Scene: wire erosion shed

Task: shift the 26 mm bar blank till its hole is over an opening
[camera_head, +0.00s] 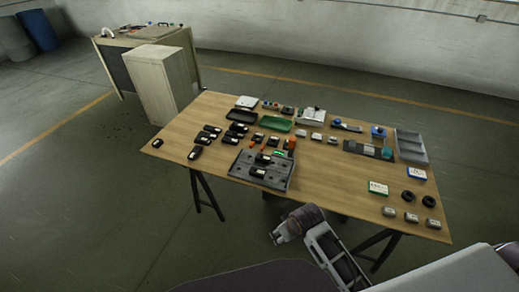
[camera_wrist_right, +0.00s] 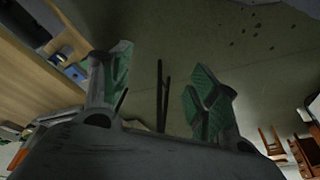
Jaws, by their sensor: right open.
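Several small black blocks (camera_head: 209,131) with pale labels lie on the left half of the wooden table (camera_head: 350,208); I cannot tell which is the 26 mm bar blank. A grey fixture tray (camera_head: 278,184) near the front edge holds a few dark pieces, such as a labelled black block (camera_head: 259,172). Holes and openings are too small to make out. My right arm hangs in front of the table, below its top. My left gripper is not in view.
Black rings (camera_head: 408,197) and small grey blocks (camera_head: 411,217) lie at the right. A cabinet (camera_head: 160,85) stands beyond the left end.

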